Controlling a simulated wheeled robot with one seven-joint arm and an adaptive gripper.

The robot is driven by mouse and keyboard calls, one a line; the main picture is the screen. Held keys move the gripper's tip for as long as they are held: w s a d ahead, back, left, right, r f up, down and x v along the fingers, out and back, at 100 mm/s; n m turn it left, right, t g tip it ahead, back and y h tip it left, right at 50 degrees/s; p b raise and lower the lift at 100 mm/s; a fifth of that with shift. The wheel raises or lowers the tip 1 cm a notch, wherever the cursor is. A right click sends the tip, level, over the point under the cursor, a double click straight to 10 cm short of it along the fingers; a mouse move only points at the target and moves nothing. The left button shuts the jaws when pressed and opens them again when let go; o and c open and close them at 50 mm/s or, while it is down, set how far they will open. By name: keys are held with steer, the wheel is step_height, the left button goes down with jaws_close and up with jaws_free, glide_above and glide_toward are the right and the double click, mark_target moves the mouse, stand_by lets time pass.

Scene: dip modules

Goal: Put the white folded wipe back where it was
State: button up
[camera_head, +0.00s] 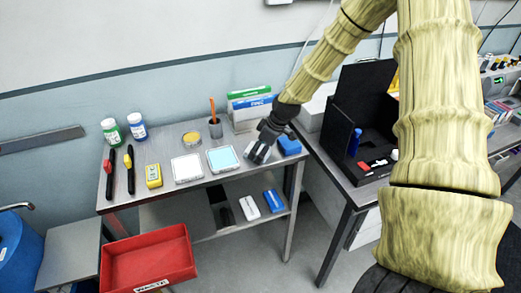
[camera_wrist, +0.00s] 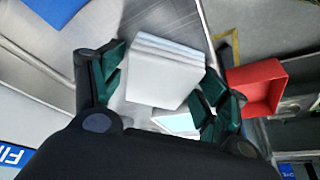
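The white folded wipe (camera_wrist: 165,75) fills the gap between the fingers of my gripper (camera_wrist: 163,78) in the wrist view. In the head view my gripper (camera_head: 261,146) is at the right part of the steel table, with the white wipe (camera_head: 257,155) partly hidden by the fingers. A blue folded wipe (camera_head: 289,145) lies just right of it. I cannot tell whether the white wipe touches the tabletop.
A panel with a cyan screen (camera_head: 222,158) and a white panel (camera_head: 187,168) lie to the left. A pen cup (camera_head: 215,129) and file boxes (camera_head: 250,108) stand behind. White (camera_head: 249,208) and blue (camera_head: 274,201) items lie on the lower shelf. A red bin (camera_head: 150,262) is in front.

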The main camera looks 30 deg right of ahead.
steer(key=shift+r, duration=0.1)
steer(key=shift+s+d+r, duration=0.1)
steer(key=shift+r, duration=0.5)
steer(key=b+v, duration=0.2)
steer(key=v, duration=0.9)
steer(key=shift+f, duration=0.1)
